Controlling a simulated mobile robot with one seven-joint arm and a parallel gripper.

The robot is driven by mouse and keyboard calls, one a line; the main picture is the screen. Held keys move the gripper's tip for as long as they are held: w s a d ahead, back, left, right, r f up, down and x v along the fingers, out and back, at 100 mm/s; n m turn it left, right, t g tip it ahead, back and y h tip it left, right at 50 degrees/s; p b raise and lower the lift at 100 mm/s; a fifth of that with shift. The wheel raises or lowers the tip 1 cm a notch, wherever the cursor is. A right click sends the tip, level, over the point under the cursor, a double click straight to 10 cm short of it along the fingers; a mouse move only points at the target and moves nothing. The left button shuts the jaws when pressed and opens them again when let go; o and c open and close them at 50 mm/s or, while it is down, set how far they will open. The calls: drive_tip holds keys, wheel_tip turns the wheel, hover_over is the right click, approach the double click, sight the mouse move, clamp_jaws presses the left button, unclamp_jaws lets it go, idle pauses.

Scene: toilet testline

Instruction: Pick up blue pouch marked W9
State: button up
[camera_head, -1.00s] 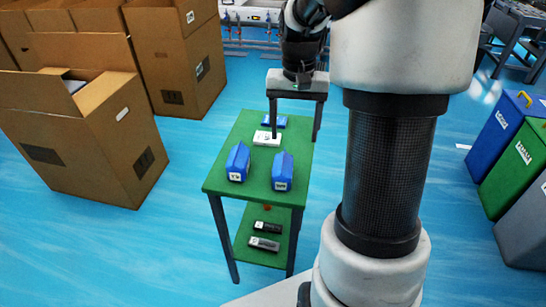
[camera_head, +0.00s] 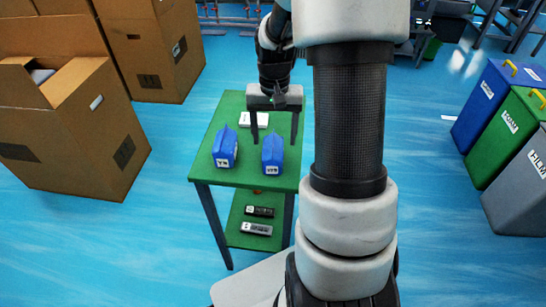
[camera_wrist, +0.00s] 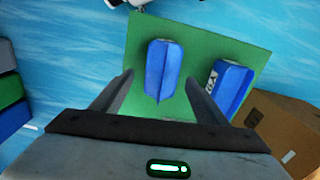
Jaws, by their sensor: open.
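Two blue pouches stand on the green table (camera_head: 229,110). The right pouch (camera_head: 272,153) has a small white label that seems to read W9, though it is hard to read. The left pouch (camera_head: 225,147) has a different label, not clearly legible. My gripper (camera_head: 274,138) is open and empty, pointing down above and behind the right pouch. In the wrist view the right pouch appears on the left (camera_wrist: 163,70), lying in the picture between my open fingers (camera_wrist: 160,78); I see no contact. The other pouch (camera_wrist: 231,88) is outside the fingers at right.
A white box (camera_head: 253,120) lies behind the pouches. A black item (camera_head: 259,211) and a grey item (camera_head: 256,229) lie on the lower shelf. Cardboard boxes (camera_head: 70,125) stand left of the table, and blue, green and grey bins (camera_head: 515,130) stand far right.

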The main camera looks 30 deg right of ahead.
sight(273, 148)
drive_tip(key=shift+s+a+f+b, duration=0.15)
drive_tip(key=shift+f+b, duration=0.15)
drive_tip(key=shift+f, duration=1.05)
drive_tip(key=shift+a+f+b, duration=0.15)
drive_tip(key=shift+f+b, duration=0.15)
drive_tip(key=shift+f, duration=1.05)
drive_tip(key=c, duration=1.2)
